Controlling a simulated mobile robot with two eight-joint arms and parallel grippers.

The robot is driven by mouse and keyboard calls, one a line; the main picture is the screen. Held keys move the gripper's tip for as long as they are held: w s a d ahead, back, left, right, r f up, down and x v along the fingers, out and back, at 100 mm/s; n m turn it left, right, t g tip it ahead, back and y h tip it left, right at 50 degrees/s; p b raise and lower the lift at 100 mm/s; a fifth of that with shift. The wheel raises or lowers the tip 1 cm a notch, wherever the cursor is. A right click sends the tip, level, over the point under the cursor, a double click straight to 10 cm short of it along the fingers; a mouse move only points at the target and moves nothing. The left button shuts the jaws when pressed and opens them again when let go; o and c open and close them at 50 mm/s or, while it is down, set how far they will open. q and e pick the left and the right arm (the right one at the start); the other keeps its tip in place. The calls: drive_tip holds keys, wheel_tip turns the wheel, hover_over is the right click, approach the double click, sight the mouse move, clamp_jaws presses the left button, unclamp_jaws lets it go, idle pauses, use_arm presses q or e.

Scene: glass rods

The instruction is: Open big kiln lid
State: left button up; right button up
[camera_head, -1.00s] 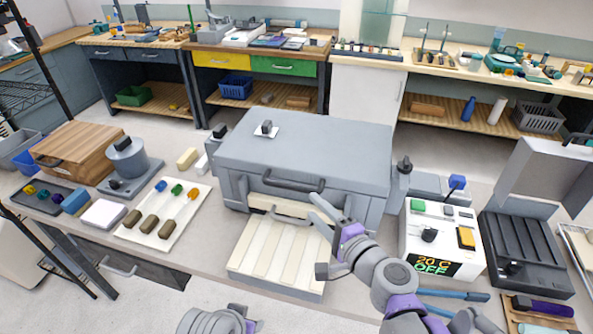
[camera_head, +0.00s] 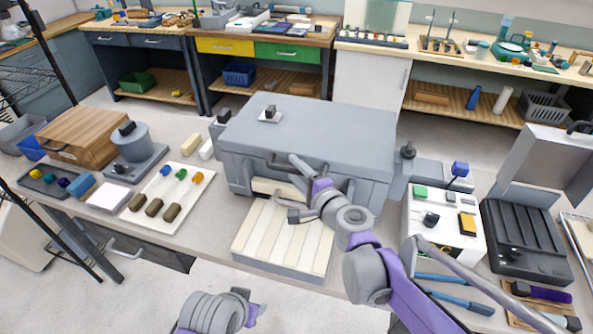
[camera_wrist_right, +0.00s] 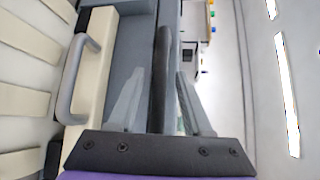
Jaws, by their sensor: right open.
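The big kiln (camera_head: 240,178) is a grey box on the bench with its broad flat lid (camera_head: 330,125) down. A dark bar handle (camera_head: 275,166) is on the lid's front, partly hidden by my right gripper. My right gripper (camera_head: 291,190) is open in front of the kiln, near this handle. In the right wrist view its two fingers (camera_wrist_right: 158,105) stand apart, with the dark handle bar (camera_wrist_right: 161,75) showing between them; contact cannot be told. Of my left arm only a link shows at the bottom of the head view.
A cream slatted slab (camera_head: 270,240) juts out below the kiln front, its grey handle (camera_wrist_right: 75,85) beside my right gripper. A control box (camera_head: 470,245) stands right of the kiln. A white tray of small pieces (camera_head: 150,190) lies to the left.

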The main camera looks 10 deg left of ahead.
drive_tip(key=shift+c, duration=0.2)
clamp_jaws()
idle(1.1)
